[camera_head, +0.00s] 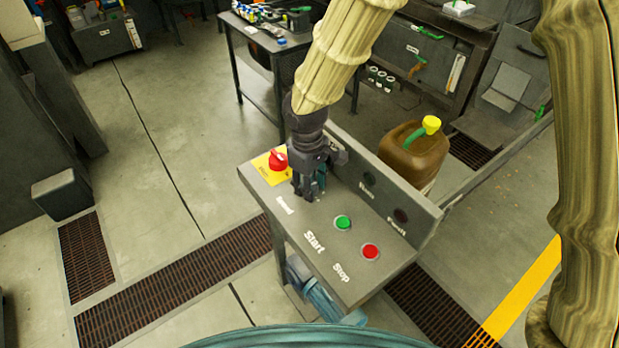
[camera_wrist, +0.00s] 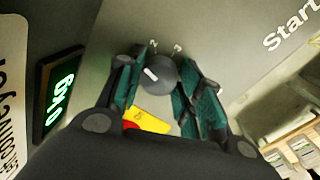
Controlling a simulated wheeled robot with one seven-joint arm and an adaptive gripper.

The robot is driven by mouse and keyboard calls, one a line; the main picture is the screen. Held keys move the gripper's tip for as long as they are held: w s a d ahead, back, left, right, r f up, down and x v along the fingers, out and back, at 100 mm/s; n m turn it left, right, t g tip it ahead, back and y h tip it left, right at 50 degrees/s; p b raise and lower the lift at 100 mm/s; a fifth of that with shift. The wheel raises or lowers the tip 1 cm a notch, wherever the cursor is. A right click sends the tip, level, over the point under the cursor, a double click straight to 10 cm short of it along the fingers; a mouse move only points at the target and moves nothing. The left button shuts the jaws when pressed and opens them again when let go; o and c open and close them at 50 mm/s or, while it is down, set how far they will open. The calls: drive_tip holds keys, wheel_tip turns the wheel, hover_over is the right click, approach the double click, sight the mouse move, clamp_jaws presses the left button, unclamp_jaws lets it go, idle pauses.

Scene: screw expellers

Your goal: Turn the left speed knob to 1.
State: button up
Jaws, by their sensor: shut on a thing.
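The speed knob (camera_wrist: 157,74) is a dark round dial with a white pointer mark, seen in the wrist view. The digits 2 and 3 are printed on the grey panel beyond it. The mark lies at the knob's left part, and I cannot tell which number it is set to. My gripper (camera_wrist: 155,82) is shut on the knob, with one green-padded finger on each side. In the head view my gripper (camera_head: 308,192) points down at the grey control console (camera_head: 318,272) and hides the knob. No digit 1 can be made out.
Beside my gripper is a red emergency knob (camera_head: 277,160) on a yellow plate. The console also has a green Start button (camera_head: 343,222) and a red Stop button (camera_head: 370,251). A brown canister (camera_head: 415,150) stands behind the console. A lit green display (camera_wrist: 62,92) shows in the wrist view.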

drive_tip(key=shift+d+n+p, duration=0.1)
drive_tip(key=shift+n+p, duration=0.6)
drive_tip(key=shift+n, duration=0.8)
drive_tip(key=o, duration=1)
drive_tip(key=shift+d, duration=0.1)
drive_tip(key=shift+o, duration=0.2)
drive_tip(key=shift+r, duration=0.25)
wheel_tip(320, 180, up, 12)
drive_tip(key=shift+s+a+f, duration=0.2)
drive_tip(key=shift+s, duration=0.15)
